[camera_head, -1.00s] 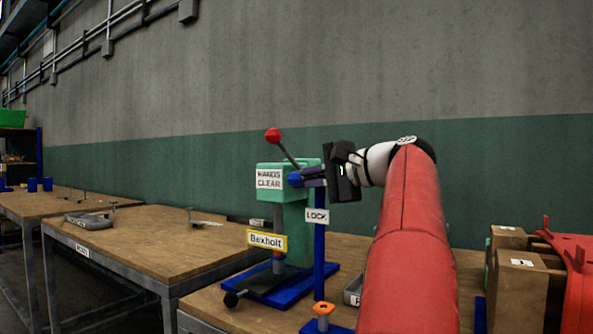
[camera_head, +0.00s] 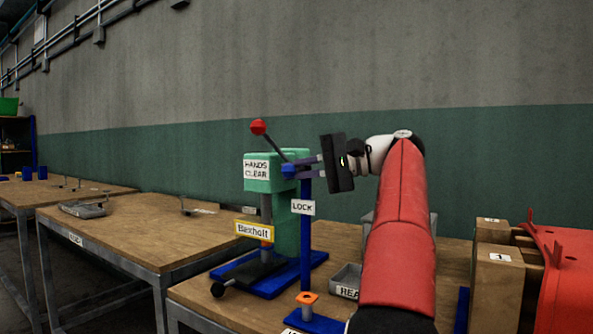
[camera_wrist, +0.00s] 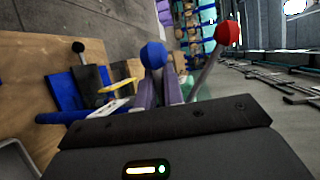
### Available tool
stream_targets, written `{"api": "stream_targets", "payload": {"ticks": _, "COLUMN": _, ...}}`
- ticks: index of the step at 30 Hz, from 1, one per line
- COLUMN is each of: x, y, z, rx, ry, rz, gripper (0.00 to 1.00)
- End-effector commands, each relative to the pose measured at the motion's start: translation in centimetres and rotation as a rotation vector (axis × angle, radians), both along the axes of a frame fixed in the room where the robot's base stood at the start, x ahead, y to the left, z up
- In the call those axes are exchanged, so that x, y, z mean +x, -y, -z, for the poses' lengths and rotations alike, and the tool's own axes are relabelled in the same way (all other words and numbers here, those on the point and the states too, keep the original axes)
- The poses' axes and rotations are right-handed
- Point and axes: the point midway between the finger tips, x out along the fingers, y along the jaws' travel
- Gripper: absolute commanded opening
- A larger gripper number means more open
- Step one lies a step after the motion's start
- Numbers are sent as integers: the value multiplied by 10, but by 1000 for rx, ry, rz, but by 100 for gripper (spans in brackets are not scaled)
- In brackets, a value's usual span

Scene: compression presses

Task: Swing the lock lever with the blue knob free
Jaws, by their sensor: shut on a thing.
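The blue knob (camera_head: 289,171) of the lock lever is at the right front of the green press (camera_head: 292,232), near the top of the blue post (camera_head: 306,240) with the LOCK label (camera_head: 303,207). My gripper (camera_head: 297,167) reaches in from the right, its fingers shut on the knob. In the wrist view the blue knob (camera_wrist: 153,54) shows at the tips of my gripper (camera_wrist: 155,80). The lever's arm is mostly hidden by the fingers and the press head.
A red-knobbed lever (camera_head: 258,127) rises just behind and left of my fingers. The press stands on a blue base (camera_head: 250,285) with a Bexholt label (camera_head: 254,231). A grey tray (camera_head: 346,279) and boxes (camera_head: 500,290) lie to the right. The left table (camera_head: 130,235) is largely clear.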

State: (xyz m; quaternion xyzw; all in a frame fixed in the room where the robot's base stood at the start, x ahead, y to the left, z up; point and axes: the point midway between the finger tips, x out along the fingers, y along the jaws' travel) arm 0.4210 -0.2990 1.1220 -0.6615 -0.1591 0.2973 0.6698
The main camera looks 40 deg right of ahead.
Motion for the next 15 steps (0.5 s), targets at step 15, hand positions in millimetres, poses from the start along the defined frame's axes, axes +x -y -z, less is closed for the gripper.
{"api": "stream_targets", "payload": {"ticks": 15, "x": 0, "y": 0, "z": 1, "rx": 1, "ry": -1, "rz": -1, "gripper": 19}}
